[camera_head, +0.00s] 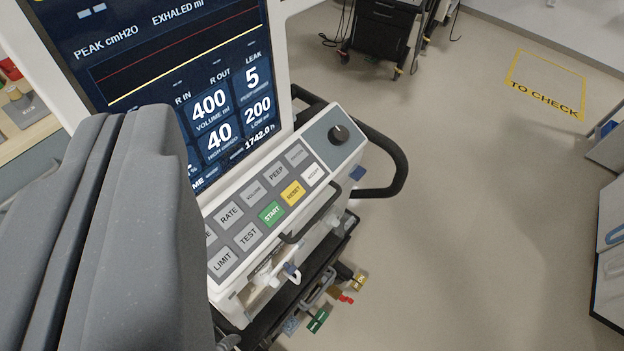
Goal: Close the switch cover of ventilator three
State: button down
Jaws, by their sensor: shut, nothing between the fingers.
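A ventilator with a lit screen (180,75) and a sloped key panel (265,205) fills the left and middle of the view. The panel has a green START key, a yellow RESET key and a black knob (338,133). No number shows on it, so I cannot tell if it is ventilator three. I cannot make out a switch cover; it may be hidden. My gripper (124,112) is at the left, large and dark grey, in front of the screen's lower left and the panel's left end. Its fingers are together and empty. I cannot tell whether it touches the ventilator.
A black handle bar (394,160) curves out from the ventilator's right side. Coloured tags (318,320) and small fittings hang below the panel. A dark cart (385,25) stands at the back. Open floor lies at right, with a yellow TO CHECK marking (545,86).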

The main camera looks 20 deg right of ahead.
aim_at(351, 220)
jog(key=z, duration=2.05)
jog(key=k, duration=0.95)
jog(key=u, duration=1)
jog(key=i, duration=1)
jog(key=u, duration=0.05)
